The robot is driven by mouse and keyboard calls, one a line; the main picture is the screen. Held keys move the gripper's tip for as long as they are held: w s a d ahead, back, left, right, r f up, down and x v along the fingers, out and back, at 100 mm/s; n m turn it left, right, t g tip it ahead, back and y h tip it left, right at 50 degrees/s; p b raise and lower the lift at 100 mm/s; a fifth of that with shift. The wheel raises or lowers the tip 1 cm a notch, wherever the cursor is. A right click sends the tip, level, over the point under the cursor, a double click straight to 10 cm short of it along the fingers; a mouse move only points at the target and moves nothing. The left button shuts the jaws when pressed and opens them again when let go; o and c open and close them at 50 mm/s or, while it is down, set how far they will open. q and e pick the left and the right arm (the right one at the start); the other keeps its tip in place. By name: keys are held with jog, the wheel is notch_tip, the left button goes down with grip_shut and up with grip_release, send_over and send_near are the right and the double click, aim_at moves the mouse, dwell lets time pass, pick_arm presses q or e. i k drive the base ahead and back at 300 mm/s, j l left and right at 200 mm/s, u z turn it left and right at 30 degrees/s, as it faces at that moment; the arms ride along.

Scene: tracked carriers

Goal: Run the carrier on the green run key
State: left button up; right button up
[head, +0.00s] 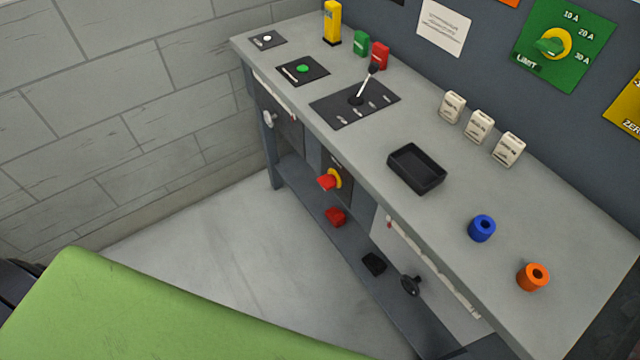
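The green run key (303,69) is a round green button on a black plate near the far left end of the grey bench. Nothing covers it. A second black plate with a white button (267,38) lies farther back, at the bench's far corner. A large green flat-topped body (150,310) fills the lower left; I cannot tell whether it is the carrier. Neither of my grippers is in view.
The grey bench (450,205) bears a lever panel (338,112), a black tray (416,179), a blue ring (481,228), an orange ring (533,277) and a yellow block (332,24). A red-handled switch (328,182) sticks out in front. Bare floor (230,240) lies left of the bench.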

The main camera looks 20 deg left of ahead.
aim_at(301, 69)
jog(key=i+j+z, duration=0.1)
jog(key=j, duration=0.25)
jog(key=i+j+z, duration=0.15)
jog(key=j, duration=0.25)
jog(key=i+j+z, duration=0.1)
jog(key=j, duration=0.25)
jog(key=i+j+z, duration=0.15)
jog(key=j, duration=0.25)
jog(key=i+j+z, duration=0.1)
jog(key=j, duration=0.3)
